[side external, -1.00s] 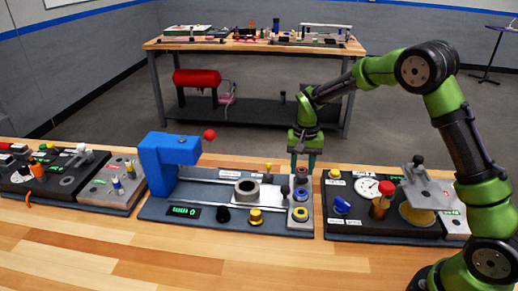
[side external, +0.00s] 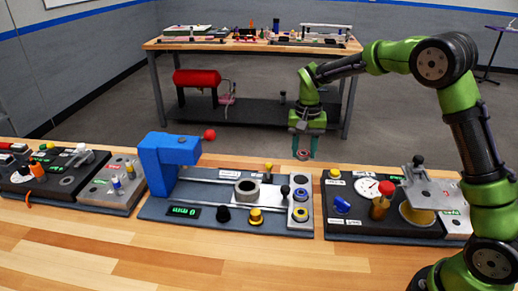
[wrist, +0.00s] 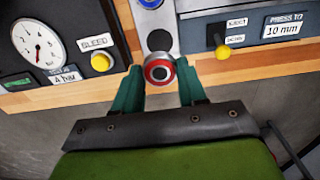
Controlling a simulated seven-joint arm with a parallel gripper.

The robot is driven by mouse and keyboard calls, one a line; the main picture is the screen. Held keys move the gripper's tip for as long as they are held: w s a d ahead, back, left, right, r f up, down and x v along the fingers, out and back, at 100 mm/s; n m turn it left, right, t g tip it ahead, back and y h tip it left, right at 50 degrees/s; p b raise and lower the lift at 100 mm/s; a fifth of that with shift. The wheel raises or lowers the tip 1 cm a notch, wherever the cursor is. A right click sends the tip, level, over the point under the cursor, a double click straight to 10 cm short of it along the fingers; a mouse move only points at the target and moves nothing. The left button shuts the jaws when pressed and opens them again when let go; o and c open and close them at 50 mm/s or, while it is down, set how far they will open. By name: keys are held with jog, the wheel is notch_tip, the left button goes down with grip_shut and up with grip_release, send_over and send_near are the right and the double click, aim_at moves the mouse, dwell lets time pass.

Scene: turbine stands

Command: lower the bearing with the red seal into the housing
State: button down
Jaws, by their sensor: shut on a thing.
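My gripper (side external: 304,150) is shut on the bearing with the red seal (side external: 303,155), holding it in the air above and behind the right end of the press station. The wrist view shows the red-ringed face of the bearing (wrist: 158,73) between the two green fingers.
A light rack (side external: 301,204) on the station's right holds two other bearings, one blue-ringed (side external: 300,195) and one yellowish (side external: 300,214). A blue press frame (side external: 160,165) with a red knob stands left. A gauge station (side external: 375,240) is at right.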

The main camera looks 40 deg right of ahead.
jog(key=w+a+n, duration=0.2)
jog(key=a, duration=0.5)
jog(key=n, duration=0.2)
send_over(247, 187)
jog(key=shift+r, duration=0.45)
jog(key=shift+f+n, duration=0.25)
jog(key=shift+n, duration=0.05)
jog(key=shift+f, duration=2.35)
jog(key=shift+f, duration=0.45)
